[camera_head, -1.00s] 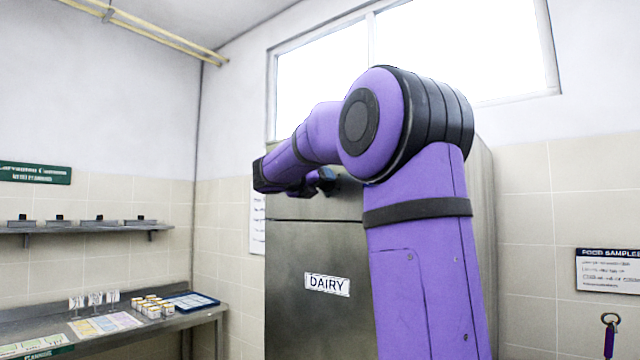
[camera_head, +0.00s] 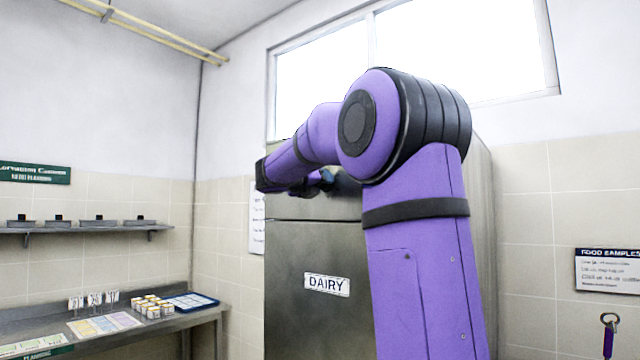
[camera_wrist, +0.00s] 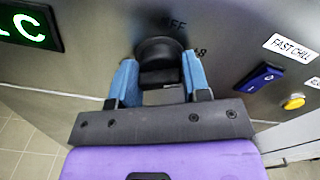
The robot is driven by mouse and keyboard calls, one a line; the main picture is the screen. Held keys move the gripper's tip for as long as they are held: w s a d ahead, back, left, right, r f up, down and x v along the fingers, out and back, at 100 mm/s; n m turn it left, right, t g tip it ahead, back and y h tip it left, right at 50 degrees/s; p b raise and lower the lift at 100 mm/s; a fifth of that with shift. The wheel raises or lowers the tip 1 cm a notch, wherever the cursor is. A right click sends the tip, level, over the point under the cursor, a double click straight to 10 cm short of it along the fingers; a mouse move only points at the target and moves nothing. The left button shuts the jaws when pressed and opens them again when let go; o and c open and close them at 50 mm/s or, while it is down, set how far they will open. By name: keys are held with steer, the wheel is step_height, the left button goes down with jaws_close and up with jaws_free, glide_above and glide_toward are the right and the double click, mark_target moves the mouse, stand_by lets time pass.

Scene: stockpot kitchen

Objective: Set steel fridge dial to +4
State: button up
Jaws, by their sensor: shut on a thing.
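The steel fridge (camera_head: 300,265) stands in the middle of the head view, with a DAIRY label on its door and my purple arm in front of it. In the wrist view its panel (camera_wrist: 222,40) shows a black round dial (camera_wrist: 158,50). Printed marks beside the dial read "FF", partly covered, and a figure that looks like 8. My gripper (camera_wrist: 158,78) is shut on the dial, one blue finger on each side of it. The dial's pointer and its other marks are hidden or too dark to read. In the head view my arm hides the dial.
Left of the dial is a green-lit display (camera_wrist: 28,28) ending in C. To its right are a FAST CHILL label (camera_wrist: 291,47), a blue rocker switch (camera_wrist: 258,78) and a yellow button (camera_wrist: 293,102). A steel counter (camera_head: 60,345) with small jars stands at the left.

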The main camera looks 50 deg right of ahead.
steer(key=m, duration=1.1)
steer(key=shift+m, duration=0.4)
steer(key=m, duration=1.1)
steer(key=shift+f, duration=0.1)
steer(key=o, duration=0.9)
steer(key=shift+m, duration=0.3)
steer(key=shift+c, duration=0.2)
steer(key=shift+a, duration=0.1)
